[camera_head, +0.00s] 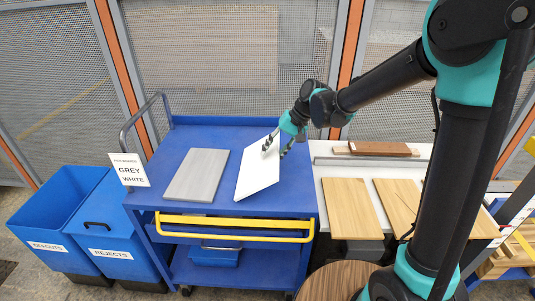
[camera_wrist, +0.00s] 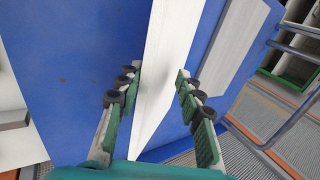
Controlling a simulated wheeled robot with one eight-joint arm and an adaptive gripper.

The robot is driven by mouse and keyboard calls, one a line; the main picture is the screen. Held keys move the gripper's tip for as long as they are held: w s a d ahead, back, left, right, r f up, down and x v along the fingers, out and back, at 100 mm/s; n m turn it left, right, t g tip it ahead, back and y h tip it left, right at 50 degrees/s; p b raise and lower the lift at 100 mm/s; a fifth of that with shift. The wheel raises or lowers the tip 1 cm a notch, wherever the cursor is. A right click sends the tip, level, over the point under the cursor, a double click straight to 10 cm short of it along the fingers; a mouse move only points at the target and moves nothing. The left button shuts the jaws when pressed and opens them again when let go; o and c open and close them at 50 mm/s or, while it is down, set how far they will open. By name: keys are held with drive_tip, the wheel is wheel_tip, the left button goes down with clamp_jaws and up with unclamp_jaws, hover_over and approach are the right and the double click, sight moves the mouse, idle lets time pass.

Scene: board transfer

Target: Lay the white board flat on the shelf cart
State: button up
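The white board (camera_head: 257,177) is over the right half of the blue shelf cart's top (camera_head: 300,195). It looks tilted, unlike the flat grey board beside it; whether its lower edge touches the cart I cannot tell. My gripper (camera_head: 277,148) is at its upper right edge, one finger before the white face, the other beyond the edge. In the wrist view my gripper (camera_wrist: 159,78) has its fingers spread on either side of the white board (camera_wrist: 165,60). The fingers look apart, with no clear squeeze on the board. Its far side is hidden.
A grey board (camera_head: 197,175) lies flat on the cart's left half. A sign (camera_head: 129,169) reads GREY, WHITE. Blue bins (camera_head: 58,212) stand left. A white table (camera_head: 325,172) with wooden boards (camera_head: 350,208) adjoins the cart on the right. A yellow handle (camera_head: 235,222) runs along the front.

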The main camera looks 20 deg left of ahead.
drive_tip(key=shift+w+d+r, duration=0.1)
drive_tip(key=shift+d+r, duration=0.1)
drive_tip(key=shift+d, duration=0.2)
drive_tip(key=shift+d, duration=0.1)
drive_tip(key=shift+w+d+r, duration=0.2)
drive_tip(key=shift+d+r, duration=0.1)
drive_tip(key=shift+d, duration=0.4)
drive_tip(key=shift+w+d+r, duration=0.15)
drive_tip(key=shift+d+r, duration=0.15)
drive_tip(key=shift+d, duration=0.35)
drive_tip(key=o, duration=0.6)
drive_tip(key=shift+c, duration=0.2)
wheel_tip(320, 180, up, 8)
drive_tip(key=d, duration=0.1)
drive_tip(key=shift+w+d+f, duration=0.15)
drive_tip(key=shift+d+f, duration=0.05)
drive_tip(key=shift+d, duration=0.1)
